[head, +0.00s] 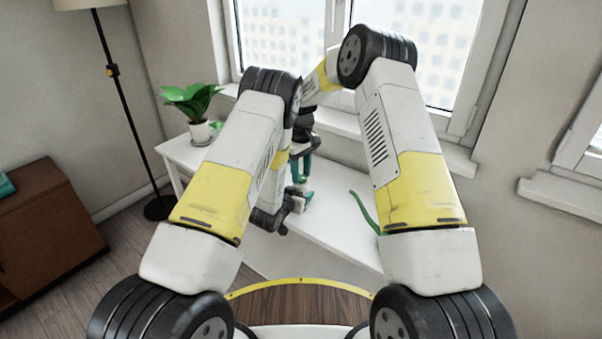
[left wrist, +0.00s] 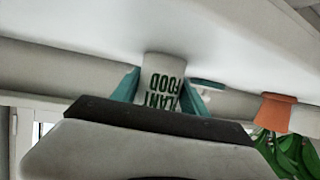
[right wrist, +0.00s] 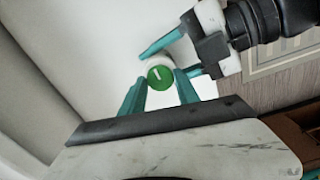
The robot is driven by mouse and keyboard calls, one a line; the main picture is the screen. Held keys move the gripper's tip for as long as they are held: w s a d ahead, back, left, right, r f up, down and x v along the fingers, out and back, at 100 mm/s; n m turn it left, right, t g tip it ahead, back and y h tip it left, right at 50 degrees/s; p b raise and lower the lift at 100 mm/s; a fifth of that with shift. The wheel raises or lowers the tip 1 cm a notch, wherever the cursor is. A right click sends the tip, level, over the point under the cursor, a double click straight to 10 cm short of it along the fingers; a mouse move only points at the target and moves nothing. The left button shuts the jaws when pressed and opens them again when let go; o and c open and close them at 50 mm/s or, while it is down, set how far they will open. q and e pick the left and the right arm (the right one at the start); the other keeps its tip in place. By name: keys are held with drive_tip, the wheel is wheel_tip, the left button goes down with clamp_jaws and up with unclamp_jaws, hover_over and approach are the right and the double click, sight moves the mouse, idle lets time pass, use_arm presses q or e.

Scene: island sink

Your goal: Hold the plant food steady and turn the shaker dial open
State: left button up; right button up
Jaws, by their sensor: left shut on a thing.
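The plant food shaker (left wrist: 162,78) is a white container with green "PLANT FOOD" lettering, upside down in the left wrist view. My left gripper (head: 304,197) is shut on its sides, low over the white table (head: 335,232). In the right wrist view I look down on the shaker's round green dial (right wrist: 160,77), which has a short white mark, slightly tilted. My right gripper (right wrist: 162,73) points down at the dial from above. Its teal fingers are apart, one on each side of the dial; I cannot tell whether they touch it. In the head view the shaker is mostly hidden.
A curved green thing (head: 365,211), partly hidden by my right arm, is at the right. Windows (head: 290,45) are behind the table. A floor lamp (head: 120,95) and brown cabinet (head: 45,225) stand left.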

sight(301, 177)
drive_tip(key=o, duration=0.4)
wheel_tip(301, 177, up, 12)
drive_tip(key=shift+f, duration=0.1)
idle(0.4)
use_arm(q)
drive_tip(key=o, duration=1.6)
drive_tip(key=shift+c, duration=0.2)
